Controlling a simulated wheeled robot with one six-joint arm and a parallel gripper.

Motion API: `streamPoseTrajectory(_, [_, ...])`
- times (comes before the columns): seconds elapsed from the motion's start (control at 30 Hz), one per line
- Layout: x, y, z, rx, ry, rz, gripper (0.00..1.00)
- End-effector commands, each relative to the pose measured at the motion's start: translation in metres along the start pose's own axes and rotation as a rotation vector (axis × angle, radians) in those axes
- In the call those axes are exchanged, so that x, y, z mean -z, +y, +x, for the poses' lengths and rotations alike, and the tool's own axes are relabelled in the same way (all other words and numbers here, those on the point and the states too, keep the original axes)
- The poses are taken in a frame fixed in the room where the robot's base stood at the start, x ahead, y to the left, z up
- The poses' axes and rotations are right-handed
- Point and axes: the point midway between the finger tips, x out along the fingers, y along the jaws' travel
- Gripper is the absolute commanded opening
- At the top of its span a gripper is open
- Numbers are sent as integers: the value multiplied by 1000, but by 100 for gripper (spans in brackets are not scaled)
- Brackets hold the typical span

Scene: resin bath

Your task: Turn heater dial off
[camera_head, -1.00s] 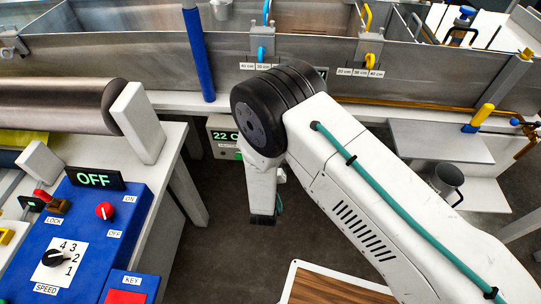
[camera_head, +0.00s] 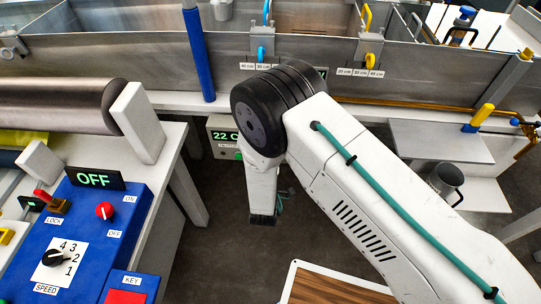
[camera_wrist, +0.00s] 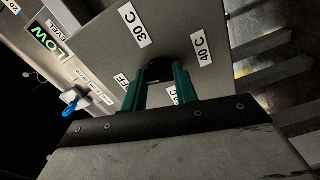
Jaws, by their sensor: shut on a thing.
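In the wrist view, the heater dial (camera_wrist: 159,71) is a small dark knob on a grey panel (camera_wrist: 180,30). Labels around it read 30 C, 40 C and OFF, and another is partly hidden behind a finger. My gripper (camera_wrist: 160,76) has its two green fingers closed on the dial, one on each side. The dial's pointer is hidden, so I cannot tell its setting. In the head view, the heater box (camera_head: 223,136) shows a green reading that starts with 22 C. My arm covers its right part, and my gripper and the dial are hidden there.
A LOW level display (camera_wrist: 50,42) and a blue-handled tap (camera_wrist: 76,101) are left of the panel in the wrist view. In the head view, a blue control box (camera_head: 75,235) with an OFF display stands left, a metal bath (camera_head: 320,50) behind. A steel jug (camera_head: 446,180) stands right.

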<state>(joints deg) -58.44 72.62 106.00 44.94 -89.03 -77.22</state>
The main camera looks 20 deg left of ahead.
Motion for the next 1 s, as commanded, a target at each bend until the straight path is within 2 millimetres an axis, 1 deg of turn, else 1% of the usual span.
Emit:
streamPoseTrajectory(0.2, [-1, -1, -1, 2, 0, -138, 6])
streamPoseTrajectory(0.4, [-1, -1, -1, 2, 0, -217, 6])
streamPoseTrajectory(0.6, [-1, -1, -1, 2, 0, -251, 6])
streamPoseTrajectory(1.0, [-1, -1, -1, 2, 0, -258, 6])
